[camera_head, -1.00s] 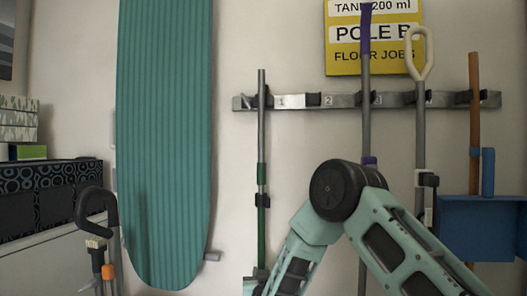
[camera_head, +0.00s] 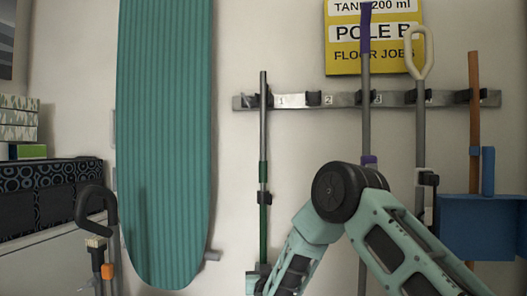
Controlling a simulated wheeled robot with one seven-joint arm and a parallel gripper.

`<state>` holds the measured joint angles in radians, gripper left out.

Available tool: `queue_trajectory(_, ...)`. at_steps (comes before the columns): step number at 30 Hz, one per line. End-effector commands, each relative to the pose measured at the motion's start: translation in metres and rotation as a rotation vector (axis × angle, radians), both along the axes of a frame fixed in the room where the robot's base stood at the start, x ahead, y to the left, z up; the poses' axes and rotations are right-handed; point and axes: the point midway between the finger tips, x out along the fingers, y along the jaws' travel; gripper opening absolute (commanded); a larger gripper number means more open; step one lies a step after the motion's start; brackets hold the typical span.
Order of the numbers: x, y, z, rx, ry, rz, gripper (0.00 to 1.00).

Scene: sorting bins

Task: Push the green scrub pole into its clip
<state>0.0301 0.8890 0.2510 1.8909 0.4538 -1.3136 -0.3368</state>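The green scrub pole (camera_head: 263,222) stands almost upright in front of the wall, grey above and green below, with a dark collar partway down. Its upper end crosses the dark clip (camera_head: 257,101) at the left end of the metal rail, beside the label 1. I cannot tell whether the pole is seated in the clip or just in front of it. My gripper (camera_head: 258,272) is at the bottom of the picture, around the pole's lower part. It seems shut on the pole, though its fingers are partly hidden and cut off by the frame.
The rail (camera_head: 345,100) also holds a purple-topped pole (camera_head: 365,125), a white-handled pole (camera_head: 420,140) and a brown pole (camera_head: 474,130) with a blue dustpan (camera_head: 482,226). Clip 2 (camera_head: 314,98) is empty. A teal ironing board (camera_head: 165,140) hangs to the left.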

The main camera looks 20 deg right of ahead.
Motion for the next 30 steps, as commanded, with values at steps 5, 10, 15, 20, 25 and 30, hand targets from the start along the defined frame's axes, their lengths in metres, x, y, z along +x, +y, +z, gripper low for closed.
queue_trajectory(5,0.0043,-0.0028,0.0023,-0.001,-0.006,0.000,0.00)
queue_trajectory(10,0.0065,-0.0043,0.0025,-0.002,-0.006,0.000,0.00)
queue_trajectory(15,0.0067,-0.0045,0.0026,-0.002,-0.006,0.000,0.00)
queue_trajectory(20,0.0068,-0.0044,0.0026,-0.002,-0.006,0.000,0.00)
queue_trajectory(25,0.0067,-0.0044,0.0026,-0.002,-0.006,0.000,0.00)
queue_trajectory(30,0.0067,-0.0043,0.0026,-0.002,-0.006,0.000,0.00)
